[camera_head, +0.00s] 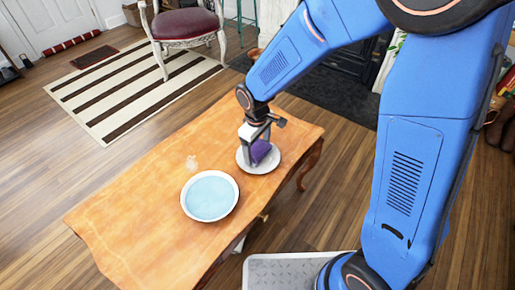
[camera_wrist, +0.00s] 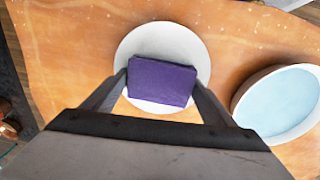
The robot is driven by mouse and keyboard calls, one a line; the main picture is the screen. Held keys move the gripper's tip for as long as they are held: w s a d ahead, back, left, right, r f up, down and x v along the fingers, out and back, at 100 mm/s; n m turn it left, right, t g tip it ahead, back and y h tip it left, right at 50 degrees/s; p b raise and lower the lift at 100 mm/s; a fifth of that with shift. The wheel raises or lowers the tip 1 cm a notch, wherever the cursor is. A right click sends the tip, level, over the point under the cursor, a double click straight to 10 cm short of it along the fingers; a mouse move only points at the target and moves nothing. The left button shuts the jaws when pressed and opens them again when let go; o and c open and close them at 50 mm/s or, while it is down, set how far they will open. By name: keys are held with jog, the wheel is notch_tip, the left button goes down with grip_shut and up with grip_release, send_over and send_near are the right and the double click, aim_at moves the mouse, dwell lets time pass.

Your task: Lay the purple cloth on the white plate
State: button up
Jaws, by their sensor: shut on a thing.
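The purple cloth (camera_head: 261,150) is a folded block with a flat top. It also shows in the wrist view (camera_wrist: 162,82), between the two fingers of my gripper (camera_wrist: 160,88). My gripper (camera_head: 257,146) points down and is shut on the cloth, with a finger at each side. The white plate (camera_head: 268,165) is small and round and lies on the wooden table. The cloth is over the middle of the plate, with the white rim (camera_wrist: 160,30) showing around it. I cannot tell whether the cloth touches the plate.
A white-rimmed dish with a light blue inside (camera_head: 210,196) stands just left of the plate. A red-seated chair (camera_head: 186,24) stands on the floor beyond.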

aim_at(257, 150)
jog(key=shift+f, duration=0.35)
jog(key=o, duration=1.4)
jog(key=r, duration=1.2)
jog(key=shift+s+a+r, duration=0.15)
jog(key=shift+s+r, duration=0.2)
jog(key=s+d+r+m, duration=0.3)
jog(key=d+r, duration=0.3)
jog(key=d, duration=0.4)
jog(key=s+d+r+m+t, duration=0.1)
jog(key=s+d+m, duration=0.1)
jog(key=s+d, duration=0.4)
jog(key=s+d+r+m+t, duration=0.1)
jog(key=s+d+r+m, duration=0.1)
jog(key=s+d, duration=0.3)
jog(key=s+d+r+m+t, duration=0.1)
jog(key=s+d+m+t, duration=0.1)
jog(key=s+d, duration=0.4)
jog(key=shift+s+d+r+m, duration=0.2)
jog(key=shift+s+d+m, duration=0.15)
jog(key=shift+d+m, duration=0.45)
jog(key=shift+a, duration=0.1)
